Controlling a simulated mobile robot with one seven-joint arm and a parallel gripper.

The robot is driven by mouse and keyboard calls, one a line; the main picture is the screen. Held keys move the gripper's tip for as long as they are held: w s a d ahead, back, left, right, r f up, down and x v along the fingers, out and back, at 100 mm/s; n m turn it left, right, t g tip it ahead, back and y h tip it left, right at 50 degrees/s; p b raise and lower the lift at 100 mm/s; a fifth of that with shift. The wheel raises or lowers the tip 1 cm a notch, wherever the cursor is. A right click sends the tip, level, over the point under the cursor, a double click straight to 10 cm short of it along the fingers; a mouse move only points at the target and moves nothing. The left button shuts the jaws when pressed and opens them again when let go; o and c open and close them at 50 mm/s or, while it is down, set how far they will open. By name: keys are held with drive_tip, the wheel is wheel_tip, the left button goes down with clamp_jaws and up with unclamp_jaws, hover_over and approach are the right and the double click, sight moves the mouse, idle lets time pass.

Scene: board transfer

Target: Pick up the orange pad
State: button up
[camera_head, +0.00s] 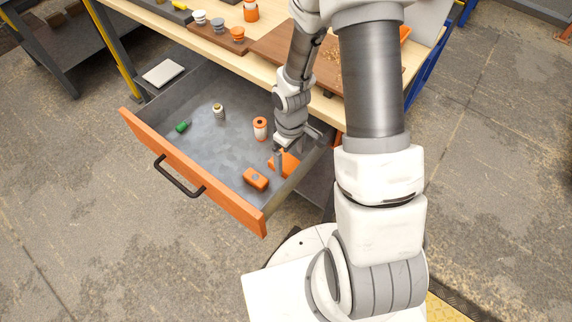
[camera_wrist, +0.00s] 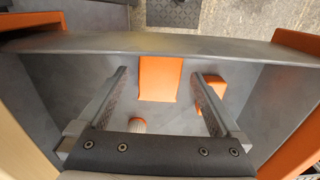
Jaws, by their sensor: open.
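The orange pad (camera_head: 290,164) is in the open drawer, close to its right side wall and partly hidden by my gripper in the head view. In the wrist view the flat orange pad (camera_wrist: 160,80) lies between my two fingers, with its far edge by the drawer wall. My gripper (camera_head: 287,158) is inside the drawer, just above the pad. Its fingers (camera_wrist: 158,74) are spread apart, one on each side of the pad, with a visible gap on both sides. Whether the fingertips reach the pad's height I cannot tell.
An orange block (camera_head: 256,180) lies nearby; in the wrist view it (camera_wrist: 215,88) is partly behind the right finger. An orange-and-white cylinder (camera_head: 260,128), a small can (camera_head: 218,111) and a green item (camera_head: 183,126) share the drawer (camera_head: 190,165). The workbench (camera_head: 185,38) is behind.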

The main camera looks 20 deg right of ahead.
sight(290, 164)
drive_tip(key=shift+f, duration=1.6)
drive_tip(key=shift+c, duration=0.2)
drive_tip(key=c, duration=1.3)
wheel_tip(290, 164, up, 18)
drive_tip(key=p, duration=0.4)
